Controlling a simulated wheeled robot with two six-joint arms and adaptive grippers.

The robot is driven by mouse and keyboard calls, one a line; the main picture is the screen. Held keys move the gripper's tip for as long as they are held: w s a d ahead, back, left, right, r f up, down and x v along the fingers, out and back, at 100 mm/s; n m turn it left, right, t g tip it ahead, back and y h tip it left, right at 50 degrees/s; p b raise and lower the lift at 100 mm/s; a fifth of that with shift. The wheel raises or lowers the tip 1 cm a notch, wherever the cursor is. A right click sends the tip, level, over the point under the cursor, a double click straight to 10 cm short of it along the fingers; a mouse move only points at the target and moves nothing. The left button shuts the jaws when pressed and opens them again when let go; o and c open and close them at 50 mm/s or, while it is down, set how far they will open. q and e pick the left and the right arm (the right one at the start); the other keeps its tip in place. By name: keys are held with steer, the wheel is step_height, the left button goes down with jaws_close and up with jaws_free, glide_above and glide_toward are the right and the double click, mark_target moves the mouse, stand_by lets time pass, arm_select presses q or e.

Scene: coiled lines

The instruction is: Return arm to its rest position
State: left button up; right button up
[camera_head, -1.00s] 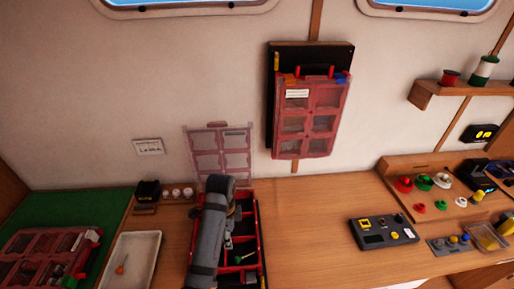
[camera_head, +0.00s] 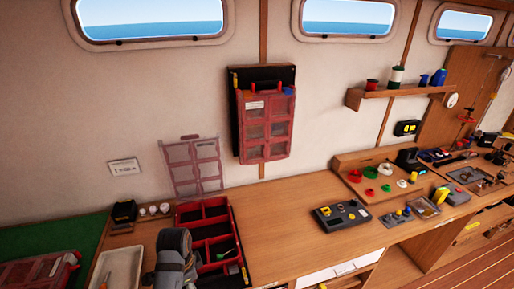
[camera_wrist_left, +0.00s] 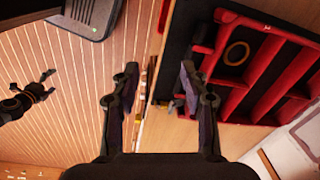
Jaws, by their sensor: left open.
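My left arm (camera_head: 175,262) shows as a grey link at the bottom of the head view, in front of the open red compartment box (camera_head: 228,272). Its fingers are hidden there. In the left wrist view my left gripper (camera_wrist_left: 160,95) is open, with nothing between its fingers. It hangs over the bench's front edge, with planked floor to the left and the red box (camera_wrist_left: 232,98) to the right. A brown ring (camera_wrist_left: 237,53) lies in one compartment. A dark jointed part (camera_wrist_left: 28,100) at the far left may be my right gripper; its state is unclear.
A red organiser case (camera_head: 265,130) hangs on the wall. A white tray (camera_head: 103,272) and a green mat (camera_head: 45,243) lie left. A dark grey device (camera_head: 342,216) and a wooden board with coloured spools (camera_head: 375,180) stand right. The bench middle (camera_head: 275,235) is clear.

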arm_select(q)
steer(key=s+a+r+n+t, duration=0.1)
steer(key=s+a+n+t, duration=0.15)
steer(key=s+n, duration=0.35)
steer(key=s+a+r+n+t, duration=0.1)
steer(key=s+a+n, duration=0.2)
steer(key=s+n, duration=0.2)
steer(key=s+a+f+g+b, duration=0.15)
steer(key=f+b, duration=0.25)
steer(key=f, duration=1.4)
steer(key=s+a+f+b, duration=0.15)
steer(key=f+b, duration=0.25)
steer(key=f, duration=1.5)
steer(key=s+f+g+b, duration=0.1)
steer(key=s+f+b, duration=0.3)
steer(key=s+f, duration=1.4)
steer(key=shift+f+n+y, duration=0.25)
steer(key=shift+n+y, duration=0.05)
arm_select(e)
step_height(320, 180, down, 12)
steer(key=shift+s+f, duration=0.15)
steer(key=shift+s, duration=0.15)
